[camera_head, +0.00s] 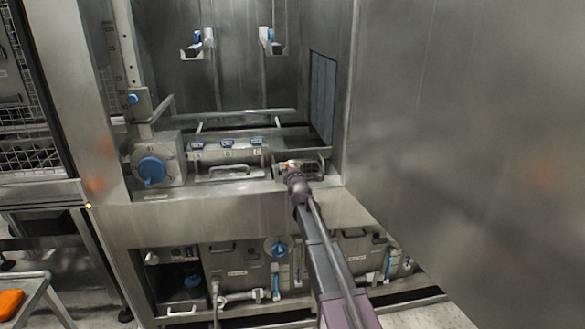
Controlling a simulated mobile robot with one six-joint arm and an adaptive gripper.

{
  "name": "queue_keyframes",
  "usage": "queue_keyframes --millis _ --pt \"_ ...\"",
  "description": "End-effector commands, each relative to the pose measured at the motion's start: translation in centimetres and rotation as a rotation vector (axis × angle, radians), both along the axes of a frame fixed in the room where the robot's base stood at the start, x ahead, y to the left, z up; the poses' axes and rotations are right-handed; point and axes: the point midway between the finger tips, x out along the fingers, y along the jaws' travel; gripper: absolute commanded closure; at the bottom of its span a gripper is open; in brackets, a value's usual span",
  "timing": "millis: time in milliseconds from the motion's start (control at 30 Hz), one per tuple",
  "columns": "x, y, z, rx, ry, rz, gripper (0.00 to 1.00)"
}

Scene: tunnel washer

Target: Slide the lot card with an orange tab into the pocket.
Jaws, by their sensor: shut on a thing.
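My gripper (290,168) is at the far end of my arm, over the steel ledge near the right wall of the washer chamber. It is small in the picture and seen from behind. A small pale and orange bit shows at its tips, and I take it for the lot card with the orange tab (291,162). My gripper is shut on it. A shallow steel holder (318,160) lies around and just right of the tips. I cannot tell whether it is the pocket, or whether the card touches it.
A block with a blue knob (151,170) and a panel with blue-marked parts (228,150) stand left of my gripper. A large steel wall (470,130) closes off the right. A steel table (35,292) with an orange object (11,302) stands at the lower left.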

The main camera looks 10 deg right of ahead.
Motion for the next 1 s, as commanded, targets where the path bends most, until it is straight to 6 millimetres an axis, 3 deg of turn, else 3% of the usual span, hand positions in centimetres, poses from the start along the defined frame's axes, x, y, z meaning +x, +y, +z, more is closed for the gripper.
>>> queue_keyframes --millis 467,500,600,633,1000 --pt "0.00 0.01 0.01 0.000 0.000 0.000 1.00" --pt "0.00 0.01 0.01 0.000 0.000 0.000 0.74" --pt "0.00 0.01 0.01 0.000 0.000 0.000 0.44" --pt "-0.01 0.02 0.00 0.000 0.000 0.000 0.40" --pt "-0.01 0.02 -0.01 0.000 0.001 0.000 0.40"
